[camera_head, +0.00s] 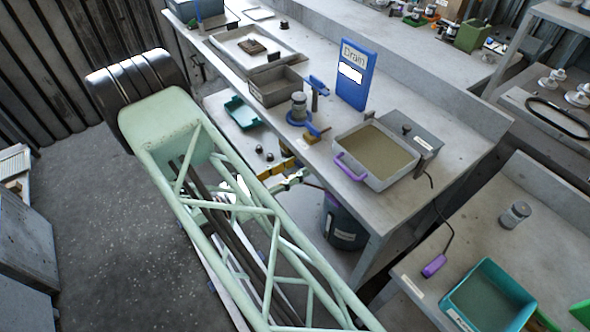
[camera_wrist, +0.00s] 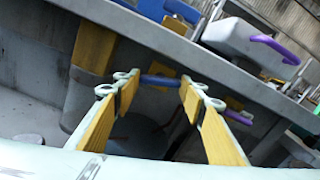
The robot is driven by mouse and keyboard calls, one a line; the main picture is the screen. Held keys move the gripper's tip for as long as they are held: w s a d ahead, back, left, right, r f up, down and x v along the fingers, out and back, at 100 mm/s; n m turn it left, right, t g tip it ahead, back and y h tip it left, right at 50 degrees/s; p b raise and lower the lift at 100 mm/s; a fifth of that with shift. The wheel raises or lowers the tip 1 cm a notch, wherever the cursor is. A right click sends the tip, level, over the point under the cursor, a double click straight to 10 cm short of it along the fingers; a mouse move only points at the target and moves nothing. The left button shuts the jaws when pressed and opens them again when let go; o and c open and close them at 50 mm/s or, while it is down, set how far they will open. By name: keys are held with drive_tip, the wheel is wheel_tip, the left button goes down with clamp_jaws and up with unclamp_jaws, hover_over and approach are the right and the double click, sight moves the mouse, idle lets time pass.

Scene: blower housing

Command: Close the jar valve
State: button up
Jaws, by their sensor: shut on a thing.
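A small jar (camera_head: 298,106) stands upright in a blue holder at the front edge of the bench. Beside it is a brass-coloured valve fitting (camera_head: 311,138) with a blue lever. My gripper (camera_head: 282,172) is below the bench edge, close under this fitting. In the wrist view my gripper's yellow-padded fingers (camera_wrist: 160,92) are spread apart, with a short blue bar (camera_wrist: 160,81) spanning between their tips. The bar looks like the jar valve's handle, and both fingers appear to bear on it. The jar itself is not clear in the wrist view.
A grey basin with a purple handle (camera_head: 352,166) sits right of the jar; the blue Drain sign (camera_head: 355,74) stands behind. A grey tray (camera_head: 276,86) is at left. A dark bucket (camera_head: 343,226) stands under the bench. The bench edge (camera_wrist: 180,45) is close above my fingers.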

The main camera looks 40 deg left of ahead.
drive_tip(key=shift+m+b, duration=0.6)
drive_tip(key=shift+m, duration=1.2)
drive_tip(key=o, duration=0.6)
drive_tip(key=shift+c, duration=0.2)
drive_tip(key=shift+s, duration=0.15)
drive_tip(key=v, duration=1.1)
drive_tip(key=shift+s+a, duration=0.15)
drive_tip(key=shift+s, duration=0.2)
